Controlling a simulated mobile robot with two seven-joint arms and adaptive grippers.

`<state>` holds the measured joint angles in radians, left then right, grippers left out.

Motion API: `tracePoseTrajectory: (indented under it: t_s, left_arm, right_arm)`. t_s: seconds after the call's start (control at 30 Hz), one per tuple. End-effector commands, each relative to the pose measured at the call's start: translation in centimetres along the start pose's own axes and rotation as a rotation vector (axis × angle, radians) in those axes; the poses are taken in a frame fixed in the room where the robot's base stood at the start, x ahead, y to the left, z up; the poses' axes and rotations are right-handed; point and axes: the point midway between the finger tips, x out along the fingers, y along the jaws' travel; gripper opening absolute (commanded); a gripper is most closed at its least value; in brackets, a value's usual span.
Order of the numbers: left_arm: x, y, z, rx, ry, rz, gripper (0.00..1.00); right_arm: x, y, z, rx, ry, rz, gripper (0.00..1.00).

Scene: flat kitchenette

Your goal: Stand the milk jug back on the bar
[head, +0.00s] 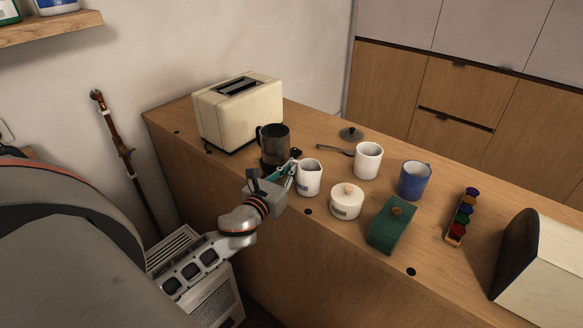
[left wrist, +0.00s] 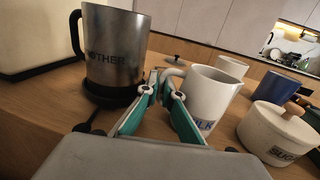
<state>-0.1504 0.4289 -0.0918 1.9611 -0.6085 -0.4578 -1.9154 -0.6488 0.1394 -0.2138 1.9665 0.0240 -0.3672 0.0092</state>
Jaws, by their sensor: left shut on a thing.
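The milk jug (head: 310,179) is white, with a spout and a dark label. It looks upright at the near edge of the wooden bar (head: 330,238); I cannot tell whether its base touches the wood. In the left wrist view the jug (left wrist: 208,98) shows part of the word "MILK", and its handle faces my fingers. My left gripper (head: 289,172) comes in from the left and is shut on the jug's handle. In the left wrist view its teal fingers (left wrist: 166,90) close around the handle, hiding part of it. My right gripper is not in view.
A dark metal mug (head: 274,144) on a black base stands close left of the jug, near the cream toaster (head: 238,110). A lidded sugar pot (head: 346,202), white mug (head: 367,160), blue mug (head: 414,180) and green box (head: 391,226) stand to the right.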

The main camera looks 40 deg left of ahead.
Motion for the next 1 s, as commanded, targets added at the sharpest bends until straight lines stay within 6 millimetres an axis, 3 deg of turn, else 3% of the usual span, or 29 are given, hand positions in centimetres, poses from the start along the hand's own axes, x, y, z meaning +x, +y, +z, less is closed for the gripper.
tracePoseTrajectory:
  t_s: [0.03,0.1,0.53,0.67,1.0]
  left_arm:
    - [0.0,0.0,-0.2,-0.001,-0.001,0.0,0.0]
    - [0.0,0.0,-0.2,0.0,0.001,0.0,0.22]
    - [-0.1,0.0,0.3,0.001,0.0,0.0,0.22]
    - [-1.7,0.0,0.0,0.001,0.003,-0.001,0.22]
    - [-8.0,0.0,-0.1,0.0,0.003,0.0,0.22]
  right_arm:
    - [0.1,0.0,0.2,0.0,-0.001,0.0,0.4]
    - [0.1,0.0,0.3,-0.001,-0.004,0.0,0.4]
    - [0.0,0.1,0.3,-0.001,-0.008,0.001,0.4]
    - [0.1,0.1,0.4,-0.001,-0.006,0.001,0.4]
    - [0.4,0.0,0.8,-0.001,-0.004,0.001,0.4]
